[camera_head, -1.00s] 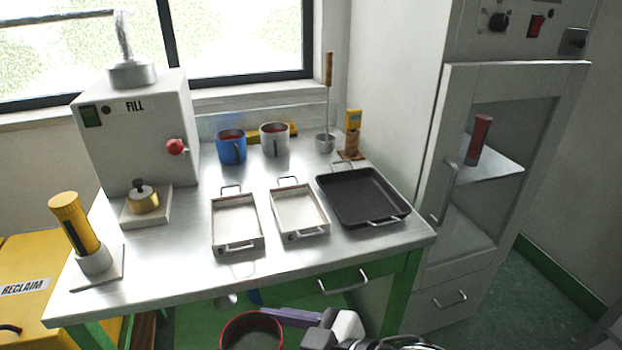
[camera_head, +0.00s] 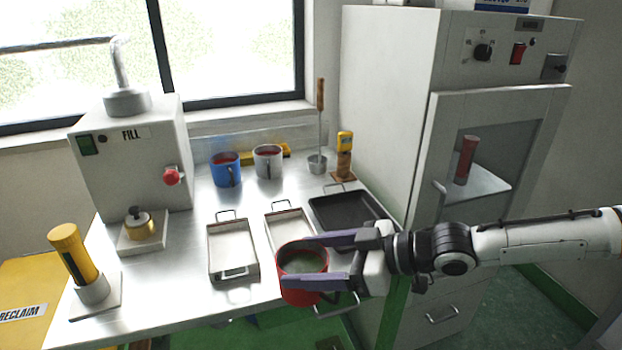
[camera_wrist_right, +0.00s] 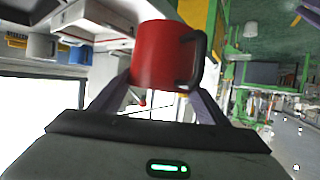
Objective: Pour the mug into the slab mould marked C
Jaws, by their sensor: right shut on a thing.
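My right gripper (camera_head: 315,262) is shut on a red mug (camera_head: 302,292), its purple fingers on either side. The mug is roughly upright near the table's front edge, in front of and partly over the middle mould. Its inside looks grey-green; I cannot tell how full it is. The right wrist view shows the mug (camera_wrist_right: 158,55) between the fingers, its dark handle to the right. Two pale slab moulds, left (camera_head: 232,240) and middle (camera_head: 287,222), lie on the table; the mug hides the middle one's front. Their marks are too small to read. My left gripper is out of view.
A black tray (camera_head: 340,208) lies right of the moulds, partly behind my gripper. A blue mug (camera_head: 226,172) and a grey mug (camera_head: 268,163) stand at the back. The FILL machine (camera_head: 130,155) and a yellow torch-like cylinder (camera_head: 74,254) are left. A glass-door cabinet (camera_head: 440,140) stands right.

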